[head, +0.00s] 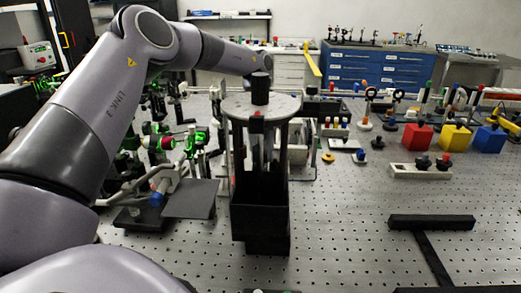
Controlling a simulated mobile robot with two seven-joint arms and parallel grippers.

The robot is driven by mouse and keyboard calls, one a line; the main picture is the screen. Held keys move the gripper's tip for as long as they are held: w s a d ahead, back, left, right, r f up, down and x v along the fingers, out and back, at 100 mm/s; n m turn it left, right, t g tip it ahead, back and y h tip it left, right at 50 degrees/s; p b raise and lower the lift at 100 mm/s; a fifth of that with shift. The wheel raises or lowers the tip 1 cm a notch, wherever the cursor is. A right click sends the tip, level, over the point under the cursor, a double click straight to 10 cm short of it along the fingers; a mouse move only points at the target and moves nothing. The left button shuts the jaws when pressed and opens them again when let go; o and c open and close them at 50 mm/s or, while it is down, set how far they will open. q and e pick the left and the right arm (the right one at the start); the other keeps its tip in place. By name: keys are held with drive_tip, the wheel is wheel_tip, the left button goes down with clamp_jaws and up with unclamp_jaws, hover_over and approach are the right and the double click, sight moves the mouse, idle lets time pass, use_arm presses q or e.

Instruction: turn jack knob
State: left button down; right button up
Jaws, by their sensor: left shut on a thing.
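My left arm (225,55) comes in from the left, bends high up and reaches down to the top centre. Its far end meets a dark upright assembly with a black cylinder (260,89), a round pale plate (285,104) and a black lower block (260,210). My left gripper is shut on what I take to be the jack knob. Its fingertips and the contact are too dark and covered to make out. Left of the block, a dark flat plate (191,199) sits beside a small blue knob (157,199). My right gripper is not in view.
Green-marked optics mounts (160,142) crowd the bench on the left. Red (417,137), yellow (455,138) and blue (489,139) blocks stand at the right. A black T-shaped bar (432,222) lies at the front right. The perforated tabletop (345,225) is clear between.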

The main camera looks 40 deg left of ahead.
use_arm(q)
drive_tip(key=shift+d+f+m+g+y, duration=0.15)
drive_tip(key=shift+m+g+y, duration=0.1)
drive_tip(key=shift+m, duration=0.55)
drive_tip(key=shift+a+f+m+g+y, duration=0.15)
drive_tip(key=shift+m+g, duration=0.1)
drive_tip(key=shift+m, duration=0.55)
drive_tip(key=shift+d, duration=0.15)
drive_tip(key=c, duration=0.9)
unclamp_jaws()
drive_tip(key=shift+w+r, duration=0.1)
drive_tip(key=shift+r, duration=0.05)
